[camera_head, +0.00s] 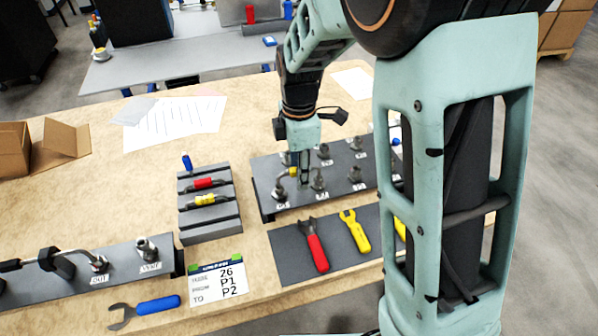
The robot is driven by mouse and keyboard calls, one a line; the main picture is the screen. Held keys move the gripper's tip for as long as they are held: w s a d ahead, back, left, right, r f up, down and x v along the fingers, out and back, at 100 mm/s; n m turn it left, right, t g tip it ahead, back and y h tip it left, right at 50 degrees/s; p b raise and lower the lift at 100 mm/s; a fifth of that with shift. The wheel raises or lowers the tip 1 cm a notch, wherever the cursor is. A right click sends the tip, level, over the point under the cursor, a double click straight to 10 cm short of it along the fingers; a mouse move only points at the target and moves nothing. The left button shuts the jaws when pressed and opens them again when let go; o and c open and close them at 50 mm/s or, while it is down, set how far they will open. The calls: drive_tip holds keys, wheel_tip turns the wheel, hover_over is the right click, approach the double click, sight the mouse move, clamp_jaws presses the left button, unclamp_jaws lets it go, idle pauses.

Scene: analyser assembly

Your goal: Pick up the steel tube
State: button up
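A bent steel-coloured tube (78,255) runs into a fitting marked OUT on the dark panel at the lower left; black parts sit along it. My gripper (304,182) points down over the other dark panel (262,188), at centre right, among its upright metal fittings. It is far to the right of that tube. A small yellow piece (293,171) shows beside the fingers; I cannot tell whether they touch it. The fingers are small and dark, and their opening cannot be made out. My forearm hides the right end of this panel.
A grey rack (211,217) holds red- and yellow-marked pieces, with a blue one behind. Wrenches lie on a dark mat (290,258). A card (217,284) reads 26, P1, P2. A blue-handled wrench (147,309) lies in front. Papers (180,118) and a cardboard box (14,150) are behind.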

drive_tip(key=shift+f, duration=0.2)
clamp_jaws()
drive_tip(key=shift+r, duration=0.15)
